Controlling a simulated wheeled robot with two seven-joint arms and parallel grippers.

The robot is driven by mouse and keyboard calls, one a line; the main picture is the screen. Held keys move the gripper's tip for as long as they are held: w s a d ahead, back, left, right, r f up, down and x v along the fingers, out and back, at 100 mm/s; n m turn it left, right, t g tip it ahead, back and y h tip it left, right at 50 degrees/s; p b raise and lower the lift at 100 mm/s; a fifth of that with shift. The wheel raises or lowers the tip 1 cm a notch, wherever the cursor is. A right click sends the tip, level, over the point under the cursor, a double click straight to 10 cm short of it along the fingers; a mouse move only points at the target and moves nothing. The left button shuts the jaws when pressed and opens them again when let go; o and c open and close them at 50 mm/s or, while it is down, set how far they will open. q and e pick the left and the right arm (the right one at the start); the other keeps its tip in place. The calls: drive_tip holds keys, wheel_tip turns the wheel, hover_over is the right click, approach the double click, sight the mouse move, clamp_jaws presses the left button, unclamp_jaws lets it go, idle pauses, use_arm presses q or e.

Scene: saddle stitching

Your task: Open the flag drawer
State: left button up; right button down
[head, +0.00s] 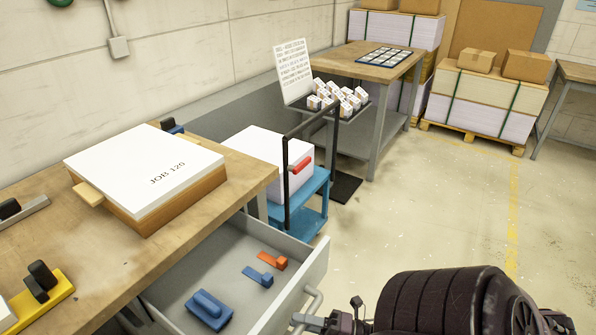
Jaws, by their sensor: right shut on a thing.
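The flag drawer (318,262) is pulled out from under the wooden bench at left. Inside it lie an orange flag-like piece (272,260), a blue one (258,276) and a blue block with a raised grip (209,311). The grey drawer handle (317,299) is on the drawer's front. My right gripper (309,321) is at the lower end of this handle, shut on it; its jaws are partly cut off by the bottom edge. My left gripper is not in view.
The bench (240,180) carries a paper stack marked JOB 120 (145,170) and a yellow tool (40,290). A blue cart (312,190) with a white stack stands just behind the drawer. Open floor (430,210) lies to the right.

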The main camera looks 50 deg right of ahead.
drive_tip(key=c, duration=1.3)
unclamp_jaws()
drive_tip(key=b+v, duration=0.1)
drive_tip(key=v, duration=0.6)
drive_tip(key=shift+s+d+b, duration=0.25)
drive_tip(key=shift+s+b, duration=0.05)
drive_tip(key=shift+b, duration=0.05)
drive_tip(key=shift+f, duration=0.1)
